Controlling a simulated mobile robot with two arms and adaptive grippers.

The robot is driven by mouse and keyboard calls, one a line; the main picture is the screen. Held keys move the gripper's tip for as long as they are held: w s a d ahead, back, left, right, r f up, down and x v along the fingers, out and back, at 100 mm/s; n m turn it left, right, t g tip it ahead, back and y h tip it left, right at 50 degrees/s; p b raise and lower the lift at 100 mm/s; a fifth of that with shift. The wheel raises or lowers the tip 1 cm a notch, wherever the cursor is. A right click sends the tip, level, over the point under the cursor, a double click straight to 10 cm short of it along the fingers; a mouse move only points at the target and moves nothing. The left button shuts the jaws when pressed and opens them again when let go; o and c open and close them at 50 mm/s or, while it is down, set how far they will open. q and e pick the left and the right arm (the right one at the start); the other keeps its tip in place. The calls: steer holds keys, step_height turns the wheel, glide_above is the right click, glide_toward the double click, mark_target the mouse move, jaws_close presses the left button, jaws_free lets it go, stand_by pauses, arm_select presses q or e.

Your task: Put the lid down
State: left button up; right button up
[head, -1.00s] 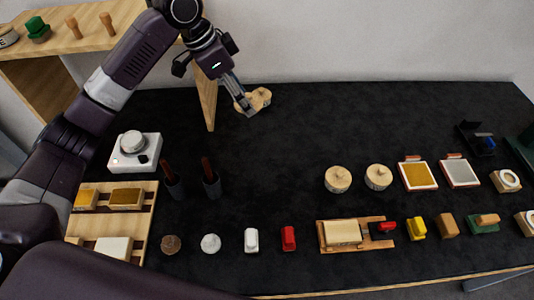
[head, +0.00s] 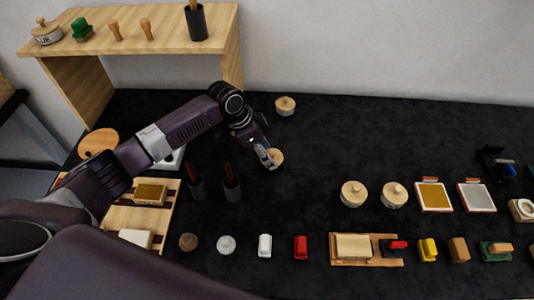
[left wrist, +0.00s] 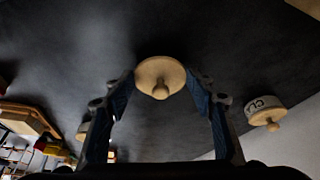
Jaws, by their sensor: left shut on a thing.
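A round pale wooden lid with a knob (head: 277,156) is at the tip of my left gripper (head: 268,157) in the head view. In the left wrist view the lid (left wrist: 160,72) sits between the two fingertips of my left gripper (left wrist: 160,85), which are shut on its rim, with the knob showing. I cannot tell whether the lid touches the black table (head: 320,135). A short round jar with a knobbed wooden top (head: 285,105) stands behind it; the wrist view shows this jar (left wrist: 264,110) with part of a label. My right gripper is not in view.
Two round knobbed wooden pieces (head: 354,194) are to the right. A wooden shelf (head: 165,20) stands at the back left.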

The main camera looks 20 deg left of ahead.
arm_select(q)
steer(key=shift+f, duration=0.6)
steer(key=o, duration=0.7)
steer(key=shift+f, duration=0.15)
steer(key=shift+o, duration=1.2)
steer(key=shift+r, duration=0.25)
steer(key=b+v, duration=0.2)
steer(key=v, duration=1)
